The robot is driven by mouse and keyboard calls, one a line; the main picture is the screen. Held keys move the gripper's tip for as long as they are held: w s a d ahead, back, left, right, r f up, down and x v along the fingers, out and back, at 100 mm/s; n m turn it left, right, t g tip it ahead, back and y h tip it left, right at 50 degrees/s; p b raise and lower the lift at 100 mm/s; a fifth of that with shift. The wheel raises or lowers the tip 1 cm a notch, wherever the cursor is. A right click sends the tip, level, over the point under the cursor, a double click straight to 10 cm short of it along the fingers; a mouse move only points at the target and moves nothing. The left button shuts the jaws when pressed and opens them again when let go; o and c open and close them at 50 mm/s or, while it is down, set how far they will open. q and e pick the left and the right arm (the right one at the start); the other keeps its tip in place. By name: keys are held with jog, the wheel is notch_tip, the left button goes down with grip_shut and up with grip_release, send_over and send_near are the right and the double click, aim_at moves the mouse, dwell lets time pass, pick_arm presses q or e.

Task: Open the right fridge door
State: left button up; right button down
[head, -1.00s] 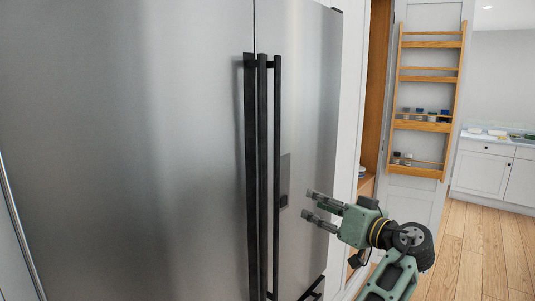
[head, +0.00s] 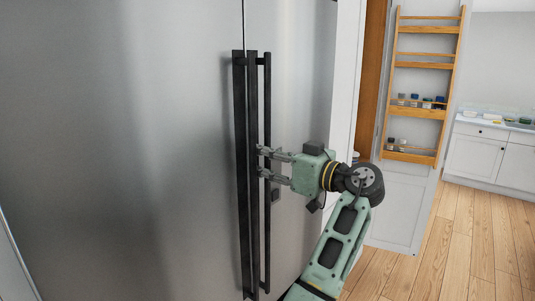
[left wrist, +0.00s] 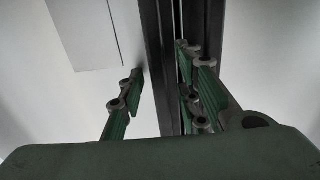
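The right fridge door (head: 300,80) is brushed metal and looks shut, with its edge along the seam beside the left door (head: 120,150). Its tall black bar handle (head: 267,225) stands next to the left door's dark handle (head: 240,200). My left gripper (head: 262,161) is at the right door's handle, around mid-height. In the left wrist view, my left gripper's fingers (left wrist: 160,85) are apart, one on each side of a dark bar (left wrist: 155,50); a gap shows beside the left finger. Exact contact is hidden. My right gripper is in neither view.
Right of the fridge, an open white door carries a wooden rack (head: 422,75) with small jars. White cabinets (head: 485,155) stand farther back. The wood floor (head: 460,240) at the right is clear.

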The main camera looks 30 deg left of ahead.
pick_arm(q)
grip_shut()
dwell(0.6)
